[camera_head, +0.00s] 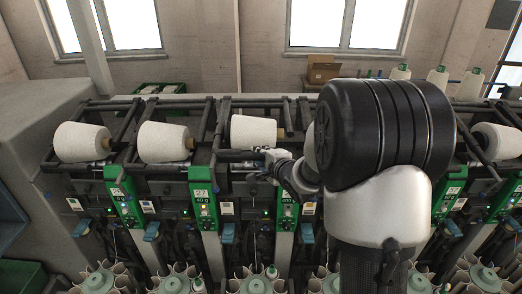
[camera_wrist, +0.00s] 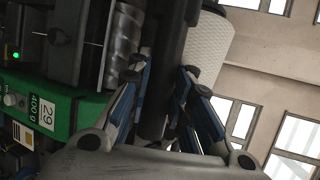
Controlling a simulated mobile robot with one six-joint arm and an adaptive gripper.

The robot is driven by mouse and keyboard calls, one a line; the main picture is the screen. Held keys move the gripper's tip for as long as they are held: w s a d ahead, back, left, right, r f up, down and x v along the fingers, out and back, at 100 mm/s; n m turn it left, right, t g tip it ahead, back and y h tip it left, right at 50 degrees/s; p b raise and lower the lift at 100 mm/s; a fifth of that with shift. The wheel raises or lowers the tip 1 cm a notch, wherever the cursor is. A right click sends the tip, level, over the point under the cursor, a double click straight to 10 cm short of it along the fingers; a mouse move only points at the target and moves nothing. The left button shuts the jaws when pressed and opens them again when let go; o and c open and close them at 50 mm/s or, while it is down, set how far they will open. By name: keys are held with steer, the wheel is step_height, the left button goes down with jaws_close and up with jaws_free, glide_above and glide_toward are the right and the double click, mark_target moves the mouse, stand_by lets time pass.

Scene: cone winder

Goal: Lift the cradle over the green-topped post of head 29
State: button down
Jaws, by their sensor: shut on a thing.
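In the wrist view my gripper (camera_wrist: 164,72) has its blue-padded fingers closed around a dark bar (camera_wrist: 160,108), part of the cradle. The white cone (camera_wrist: 210,50) is beside it, and a ribbed metal drum (camera_wrist: 122,45) lies on the other side. The green-topped post (camera_wrist: 62,115) with label 29 is to the left of the fingers. In the head view my gripper (camera_head: 266,167) is at the third head from the left. The cone there (camera_head: 253,131) sits slightly higher than the two to its left. Its green post (camera_head: 288,198) stands just below my gripper; its number is not readable there.
Neighbouring cones (camera_head: 165,142) and green posts (camera_head: 203,197) stand in a row to the left; more heads are to the right. My arm hides the head just right of the gripper. Dark bars run along the machine. Packages in fluted holders (camera_head: 178,282) line the front.

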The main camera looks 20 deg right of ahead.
steer(key=shift+r+g+p, duration=0.3)
steer(key=shift+r+p, duration=0.85)
steer(key=shift+p, duration=0.35)
steer(key=shift+s+f, duration=0.1)
steer(key=shift+f, duration=0.15)
steer(key=c, duration=1.4)
jaws_free()
steer(key=shift+c, duration=0.2)
steer(key=shift+r, duration=0.1)
steer(key=v, duration=1.2)
steer(key=shift+d, duration=0.1)
